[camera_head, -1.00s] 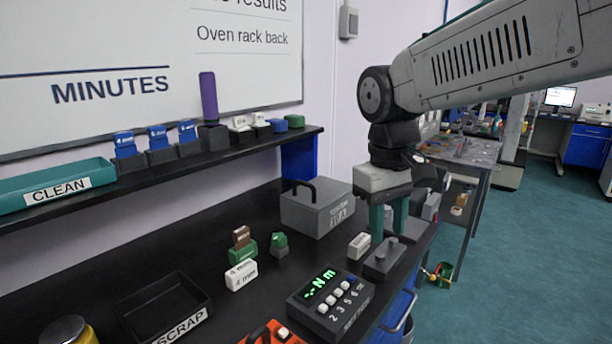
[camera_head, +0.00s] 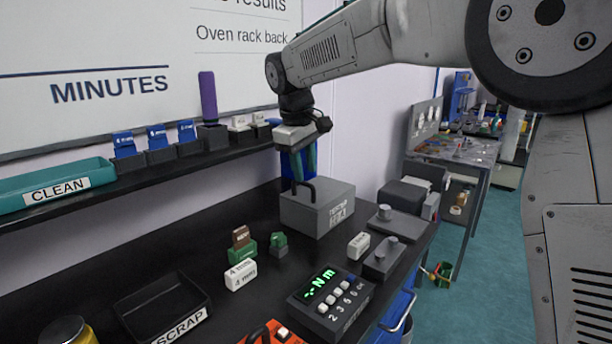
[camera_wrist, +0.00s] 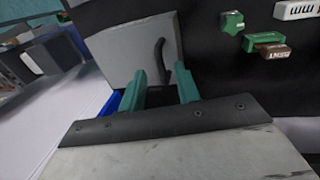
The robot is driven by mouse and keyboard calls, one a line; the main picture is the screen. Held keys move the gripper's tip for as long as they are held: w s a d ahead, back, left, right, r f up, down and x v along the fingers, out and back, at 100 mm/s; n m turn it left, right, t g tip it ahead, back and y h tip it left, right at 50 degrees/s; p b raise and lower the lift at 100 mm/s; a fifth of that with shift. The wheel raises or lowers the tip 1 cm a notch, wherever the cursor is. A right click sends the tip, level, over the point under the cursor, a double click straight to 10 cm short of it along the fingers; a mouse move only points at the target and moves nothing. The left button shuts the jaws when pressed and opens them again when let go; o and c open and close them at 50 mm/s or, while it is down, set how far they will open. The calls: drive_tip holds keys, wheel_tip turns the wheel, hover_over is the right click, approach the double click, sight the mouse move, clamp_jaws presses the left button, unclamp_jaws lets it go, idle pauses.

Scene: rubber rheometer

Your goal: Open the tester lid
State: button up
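The tester is a grey box (camera_head: 318,212) with a label on its front, standing on the black bench. Its lid looks closed. A black arched handle (camera_head: 301,187) stands at the left of its top. My gripper (camera_head: 298,176) points down at the handle, just above or behind it. In the wrist view, the two teal fingers of my gripper (camera_wrist: 161,88) are apart, and the handle (camera_wrist: 161,54) shows between and beyond them. The grey lid surface (camera_wrist: 128,46) fills the area past the fingers. I cannot tell whether a finger touches the handle.
A shelf with a teal CLEAN tray (camera_head: 60,190) and several small blocks runs along the wall behind. A keypad display (camera_head: 330,298), a black SCRAP tray (camera_head: 160,308) and small labelled blocks lie in front of the tester. A grey flat fixture (camera_head: 398,222) stands to its right.

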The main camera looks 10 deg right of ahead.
drive_tip(key=shift+w+d+f, duration=0.1)
drive_tip(key=shift+f, duration=0.55)
drive_tip(key=shift+w+d+f, duration=0.1)
drive_tip(key=shift+f, duration=0.55)
clamp_jaws()
drive_tip(key=shift+r, duration=0.1)
